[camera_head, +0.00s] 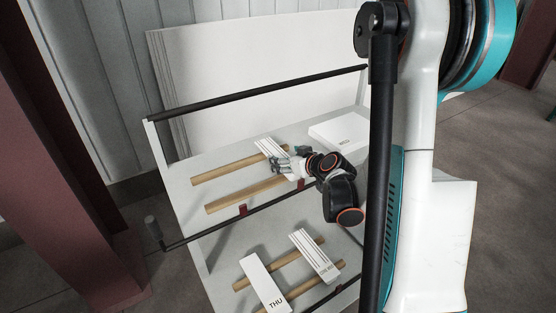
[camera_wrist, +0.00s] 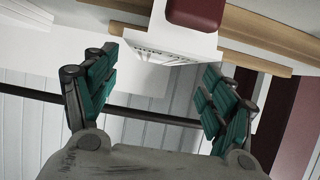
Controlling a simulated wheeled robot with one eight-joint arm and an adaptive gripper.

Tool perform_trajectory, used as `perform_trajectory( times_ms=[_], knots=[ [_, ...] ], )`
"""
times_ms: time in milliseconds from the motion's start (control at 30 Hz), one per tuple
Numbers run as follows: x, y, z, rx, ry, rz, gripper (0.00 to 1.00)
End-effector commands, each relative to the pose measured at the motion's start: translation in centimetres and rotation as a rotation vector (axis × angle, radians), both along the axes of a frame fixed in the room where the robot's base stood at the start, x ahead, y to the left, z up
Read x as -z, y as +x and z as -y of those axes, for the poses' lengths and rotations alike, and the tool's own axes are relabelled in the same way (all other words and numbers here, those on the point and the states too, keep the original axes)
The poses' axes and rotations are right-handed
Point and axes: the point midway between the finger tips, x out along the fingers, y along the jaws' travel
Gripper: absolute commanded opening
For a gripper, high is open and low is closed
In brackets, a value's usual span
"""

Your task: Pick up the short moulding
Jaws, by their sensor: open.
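The short moulding (camera_head: 268,147) is a white ribbed piece lying across two wooden rails on the upper shelf in the head view. My gripper (camera_head: 280,160) is at this piece and hides part of it. In the wrist view my gripper (camera_wrist: 160,95) has its two teal-padded fingers wide apart. A white piece with a ribbed end (camera_wrist: 165,54), which looks like the moulding, shows between and just beyond the fingertips. I see a gap on both sides of it, and nothing is held.
The wooden rails (camera_head: 228,168) rest on the upper shelf (camera_head: 190,200). A flat white board stack (camera_head: 340,130) lies to the right. The lower shelf carries a THU board (camera_head: 263,284) and another ribbed piece (camera_head: 315,255). A black bar (camera_head: 260,92) runs behind; a red block (camera_wrist: 194,14) is close by.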

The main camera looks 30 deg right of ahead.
Motion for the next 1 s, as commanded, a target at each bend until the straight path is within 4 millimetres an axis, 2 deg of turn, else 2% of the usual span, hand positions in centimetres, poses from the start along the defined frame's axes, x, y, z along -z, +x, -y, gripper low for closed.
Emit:
perform_trajectory(
  times_ms=[167,433,667,700,733,967,1000],
  knots=[
    [0.6,1.1,0.0,-0.002,0.001,0.0,0.77],
    [2.2,4.4,0.0,-0.002,0.0,0.0,0.77],
    [2.2,4.7,0.0,-0.001,0.0,0.0,0.77],
    [2.2,4.7,0.0,-0.001,0.0,0.0,0.74],
    [2.2,4.7,0.0,-0.001,0.0,0.0,0.68],
    [2.2,4.7,0.0,-0.001,0.0,0.0,0.15],
    [2.2,4.7,0.0,-0.001,0.0,0.0,0.15]
  ],
)
